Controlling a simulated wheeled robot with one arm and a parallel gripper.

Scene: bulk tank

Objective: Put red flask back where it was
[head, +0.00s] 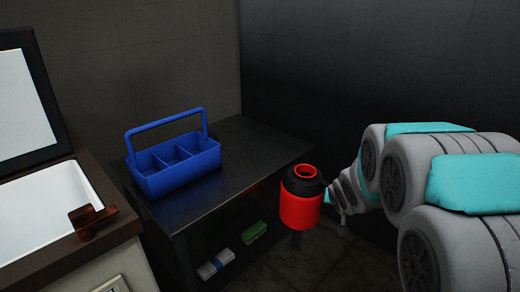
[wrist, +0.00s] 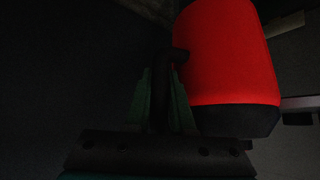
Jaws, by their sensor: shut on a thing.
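The red flask (head: 299,210) has a black band and a red ring at its top. It is upright in the head view, in front of the right end of the dark table, and looks held in the air. My gripper (head: 333,197) is at its right side, mostly hidden by the flask and my arm. In the wrist view the flask (wrist: 228,55) fills the upper right, and the green fingers of my gripper (wrist: 163,100) are shut on its dark handle (wrist: 160,85).
A blue caddy (head: 180,178) with open compartments stands on the dark table (head: 262,150). The table's right part is bare. A green box (head: 254,232) and a pale pack (head: 215,264) lie on the lower shelf. A white basin (head: 45,215) with an open lid is at left.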

